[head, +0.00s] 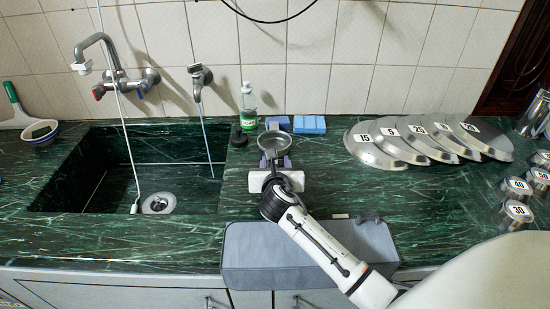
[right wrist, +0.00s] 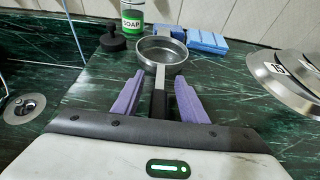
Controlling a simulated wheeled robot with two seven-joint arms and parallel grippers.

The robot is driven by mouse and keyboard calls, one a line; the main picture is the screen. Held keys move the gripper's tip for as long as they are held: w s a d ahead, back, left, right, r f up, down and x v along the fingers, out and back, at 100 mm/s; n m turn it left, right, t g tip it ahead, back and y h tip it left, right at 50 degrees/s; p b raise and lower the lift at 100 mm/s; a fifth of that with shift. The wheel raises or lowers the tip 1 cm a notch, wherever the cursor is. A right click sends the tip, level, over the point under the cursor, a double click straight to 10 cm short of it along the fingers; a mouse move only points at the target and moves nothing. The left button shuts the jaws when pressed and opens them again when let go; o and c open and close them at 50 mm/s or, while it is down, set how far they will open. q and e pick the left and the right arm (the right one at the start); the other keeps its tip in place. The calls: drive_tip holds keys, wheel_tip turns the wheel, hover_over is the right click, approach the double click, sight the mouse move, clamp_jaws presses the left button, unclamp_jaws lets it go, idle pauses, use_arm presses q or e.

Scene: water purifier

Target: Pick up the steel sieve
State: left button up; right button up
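The steel sieve (head: 274,141) is a small round metal bowl with a long handle, near the back of the green marble counter. In the right wrist view the sieve (right wrist: 162,55) lies ahead of the fingers, its handle's dark grip pointing back toward my gripper. My right gripper (head: 276,164) is open. Its two purple fingers stand on either side of the handle, with gaps visible on both sides in the right wrist view (right wrist: 159,78). The near end of the handle is hidden by the gripper body. My left gripper is not in view.
A green soap bottle (head: 248,106), a black stopper-like object (head: 238,138) and blue sponges (head: 310,124) stand close behind the sieve. Numbered steel lids (head: 375,150) lean to the right. The sink (head: 100,170) opens at left. A grey bin (head: 260,262) sits at the counter's front edge.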

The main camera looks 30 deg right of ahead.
clamp_jaws()
